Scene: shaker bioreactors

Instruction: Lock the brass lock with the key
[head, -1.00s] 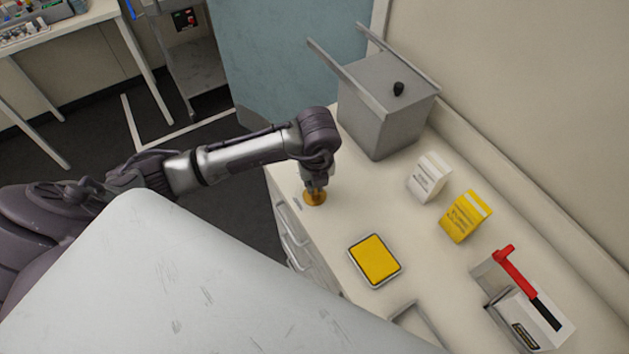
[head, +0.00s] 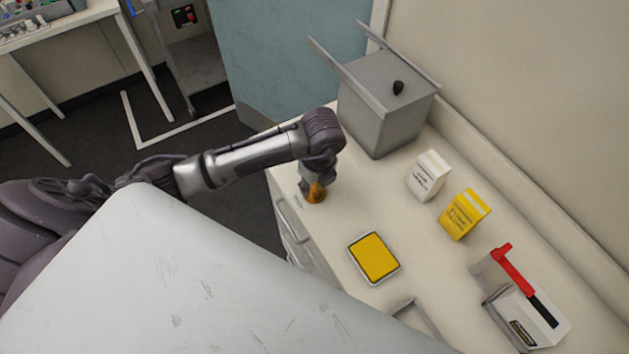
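The brass lock (head: 316,195) is a small golden piece on the counter top near its front left edge. My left gripper (head: 313,190) points down right at it, with the fingers at the brass piece and partly covering it. The fingers are small and overlap the brass, so I cannot tell whether they are open or closed on it. A small flat grey object (head: 297,201), perhaps the key, lies on the counter just left of the brass piece; it is too small to be sure. My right gripper is not in view.
A grey metal box (head: 385,105) with a black knob stands at the back of the counter. A white carton (head: 429,175), a yellow carton (head: 464,214), a yellow-topped tray (head: 374,258) and a red-handled device (head: 527,310) stand to the right. Open counter lies between.

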